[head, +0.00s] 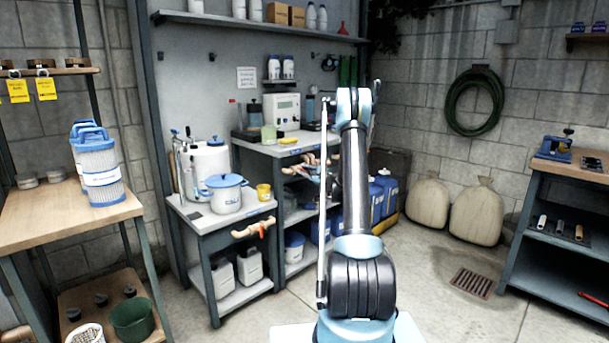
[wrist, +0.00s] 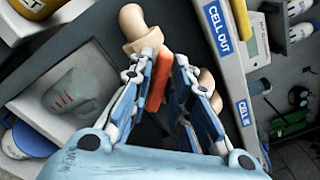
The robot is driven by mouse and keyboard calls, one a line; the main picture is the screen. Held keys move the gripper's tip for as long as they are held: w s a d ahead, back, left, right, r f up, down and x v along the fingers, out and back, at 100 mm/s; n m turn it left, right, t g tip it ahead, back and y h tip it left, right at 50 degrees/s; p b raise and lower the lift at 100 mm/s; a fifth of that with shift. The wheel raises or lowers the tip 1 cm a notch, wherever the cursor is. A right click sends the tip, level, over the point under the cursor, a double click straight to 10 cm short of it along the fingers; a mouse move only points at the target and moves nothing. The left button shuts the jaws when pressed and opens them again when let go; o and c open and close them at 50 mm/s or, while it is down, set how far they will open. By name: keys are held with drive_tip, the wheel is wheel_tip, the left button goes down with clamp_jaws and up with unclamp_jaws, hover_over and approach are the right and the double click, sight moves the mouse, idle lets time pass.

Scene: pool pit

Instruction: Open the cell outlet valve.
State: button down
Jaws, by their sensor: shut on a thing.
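The cell outlet valve shows in the wrist view as a beige pipe fitting (wrist: 138,28) with an orange-red lever handle (wrist: 156,82), beside a bench edge labelled "CELL OUT" (wrist: 219,30). My gripper (wrist: 167,60) has its two fingers on either side of the lever and is shut on it. The lever lies along the inner face of the left finger in the picture. The fingers hide part of the valve body. In the head view, my gripper (head: 309,170) is at the front edge of the rear bench, small and partly lost among the pipework.
Another beige pipe with a red handle (head: 265,230) sticks out from the lower front bench (head: 205,225). That bench carries a blue-lidded pot (head: 225,195) and a white tank (head: 203,165). Blue drums (head: 383,190) stand right of the rear bench. Open floor lies at the front right.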

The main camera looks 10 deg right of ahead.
drive_tip(key=shift+s+a+f+n, duration=0.1)
drive_tip(key=shift+f+n, duration=0.05)
drive_tip(key=shift+n, duration=1.25)
drive_tip(key=shift+s+a+f+n, duration=0.1)
drive_tip(key=shift+f+n, duration=0.05)
drive_tip(key=shift+n, duration=1.25)
drive_tip(key=shift+s+a+f+n, duration=0.1)
drive_tip(key=shift+f+n, duration=0.05)
drive_tip(key=shift+n, duration=1.25)
drive_tip(key=shift+w, duration=0.1)
drive_tip(key=c, duration=1.6)
unclamp_jaws()
drive_tip(key=shift+w+f, duration=0.1)
drive_tip(key=shift+d, duration=0.1)
